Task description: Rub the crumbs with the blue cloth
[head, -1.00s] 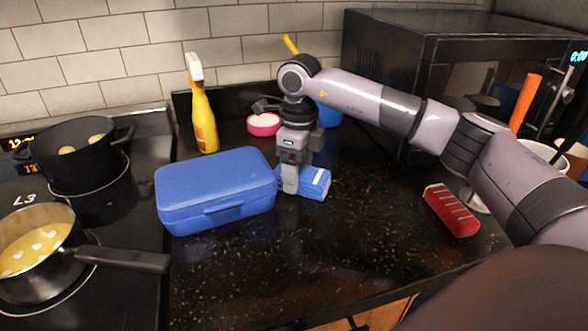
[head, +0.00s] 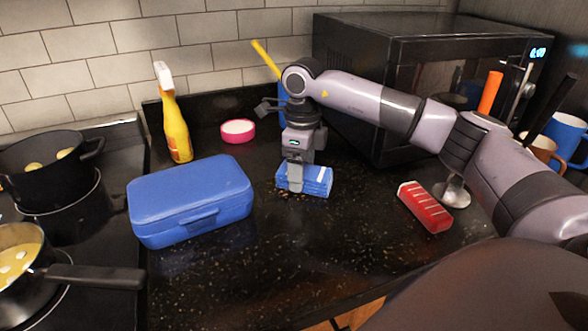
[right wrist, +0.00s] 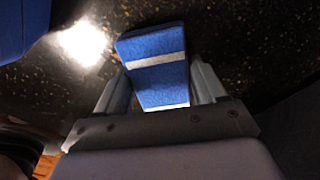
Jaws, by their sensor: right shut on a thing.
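The blue cloth (head: 319,180), a folded block with pale stripes, lies on the dark speckled counter (head: 240,275). My right gripper (head: 295,187) points down and is shut on the cloth's left part. In the right wrist view the cloth (right wrist: 158,62) sits between the two fingers of my right gripper (right wrist: 158,85). Small brown crumbs (head: 282,192) lie at the cloth's left and front edge; any under the cloth are hidden. My left gripper is not in view.
A blue lunch box (head: 190,200) stands left of the cloth. A yellow spray bottle (head: 176,125) and a pink round dish (head: 238,130) are behind. A red striped item (head: 426,207) lies to the right, below the microwave (head: 400,75). The front counter is clear.

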